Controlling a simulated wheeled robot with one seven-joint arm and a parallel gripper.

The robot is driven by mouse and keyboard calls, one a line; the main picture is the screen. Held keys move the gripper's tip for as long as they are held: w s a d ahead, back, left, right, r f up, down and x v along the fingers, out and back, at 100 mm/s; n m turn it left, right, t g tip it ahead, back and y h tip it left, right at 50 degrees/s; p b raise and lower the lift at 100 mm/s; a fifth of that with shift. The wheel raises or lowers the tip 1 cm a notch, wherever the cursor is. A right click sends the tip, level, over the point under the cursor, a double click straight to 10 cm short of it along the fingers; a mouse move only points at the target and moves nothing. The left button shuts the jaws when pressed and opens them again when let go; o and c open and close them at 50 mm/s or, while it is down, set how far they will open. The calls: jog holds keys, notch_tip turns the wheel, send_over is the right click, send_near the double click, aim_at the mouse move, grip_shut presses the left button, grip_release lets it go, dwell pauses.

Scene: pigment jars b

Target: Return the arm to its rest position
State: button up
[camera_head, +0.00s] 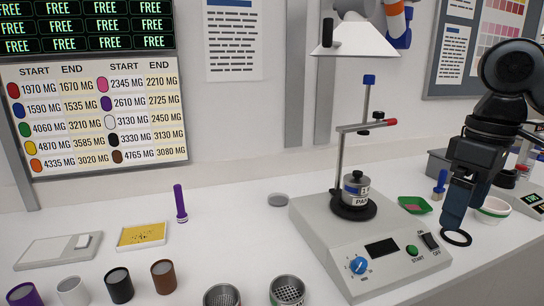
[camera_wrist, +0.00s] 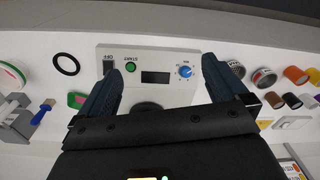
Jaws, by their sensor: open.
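My gripper (camera_head: 457,208) hangs at the right of the head view, fingers pointing down, to the right of the grey machine (camera_head: 312,238). It appears above the table near a black ring (camera_head: 456,238). In the wrist view my gripper (camera_wrist: 160,78) has its two dark blue fingers spread wide apart with nothing held between them. The machine's front panel (camera_wrist: 140,60) shows beyond and between the fingers. My arm's upper links bend at the right edge of the head view; the rest of the arm is out of view.
A green tray (camera_head: 415,205), a blue-handled brush (camera_head: 439,185) and a white bowl (camera_head: 493,211) are close to my gripper. Several colored jars (camera_head: 163,277) and metal cups (camera_head: 287,291) line the table's front.

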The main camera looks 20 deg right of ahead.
jog(key=w+a+f+m+t+y, duration=0.1)
jog(key=w+a+f+t+y, duration=0.3)
jog(key=a, duration=0.6)
jog(key=w+a+r+m+t+y, duration=0.15)
jog(key=a+t, duration=0.35)
jog(key=a, duration=0.5)
jog(key=w+a+f+m+t+y, duration=0.25)
jog(key=w+a+t+y, duration=0.2)
jog(key=a, duration=0.45)
jog(key=s+d+f+m+t+h, duration=0.1)
jog(key=s+f+m+h, duration=0.25)
jog(key=s+f, duration=0.5)
jog(key=s+d+f+m+t+h, duration=0.15)
jog(key=s+f+h, duration=0.4)
jog(key=s, duration=0.55)
jog(key=s+d+n, duration=0.3)
jog(key=s, duration=0.7)
jog(key=s+d+n+g+h, duration=0.1)
jog(key=s+d+n, duration=0.2)
jog(key=s, duration=0.8)
jog(key=shift+d+n, duration=0.15)
jog(key=shift+n, duration=0.15)
